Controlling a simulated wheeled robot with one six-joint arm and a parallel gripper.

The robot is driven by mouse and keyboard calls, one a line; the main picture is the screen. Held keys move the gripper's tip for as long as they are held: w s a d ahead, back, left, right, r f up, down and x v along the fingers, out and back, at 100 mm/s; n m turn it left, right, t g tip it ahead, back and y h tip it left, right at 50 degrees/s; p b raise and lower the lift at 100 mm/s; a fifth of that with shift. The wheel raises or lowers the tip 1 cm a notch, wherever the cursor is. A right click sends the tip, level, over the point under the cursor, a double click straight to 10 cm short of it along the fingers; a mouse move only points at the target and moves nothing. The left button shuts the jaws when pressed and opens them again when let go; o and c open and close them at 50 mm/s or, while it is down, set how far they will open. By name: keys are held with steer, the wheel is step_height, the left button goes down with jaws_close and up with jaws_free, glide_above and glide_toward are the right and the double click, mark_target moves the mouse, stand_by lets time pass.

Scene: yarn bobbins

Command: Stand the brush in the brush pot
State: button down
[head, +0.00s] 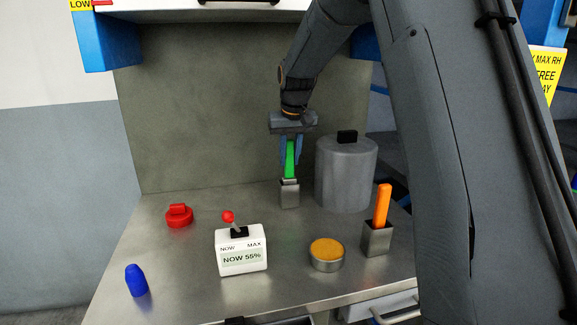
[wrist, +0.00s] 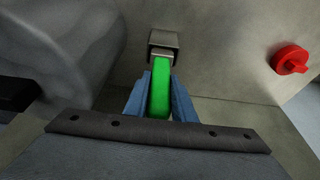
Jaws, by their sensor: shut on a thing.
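My gripper (head: 290,157) points down over the back of the steel worktop, its blue fingers shut on the green handle of the brush (head: 290,160). The handle hangs upright. It also shows between my fingers in the wrist view (wrist: 160,90). A square grey metal piece (head: 290,195) is at its lower end; I cannot tell whether this is the brush's head or a pot around it. A square, open metal pot (head: 376,241) stands at the right front, with an orange stick (head: 383,205) leaning up out of it.
A large grey cylinder (head: 345,180) with a black knob stands just right of my gripper. A tin with a yellow top (head: 327,252), a white lever box (head: 241,251), a red part (head: 179,215) and a blue part (head: 137,281) are spread over the worktop. The back left is clear.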

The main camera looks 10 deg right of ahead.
mark_target(290, 158)
steer(key=shift+f+p, duration=0.3)
steer(key=shift+f, duration=1.3)
steer(key=c, duration=1.5)
jaws_free()
steer(key=b+v, duration=0.2)
steer(key=v, duration=0.5)
steer(key=shift+r, duration=0.25)
steer(key=shift+s, duration=0.1)
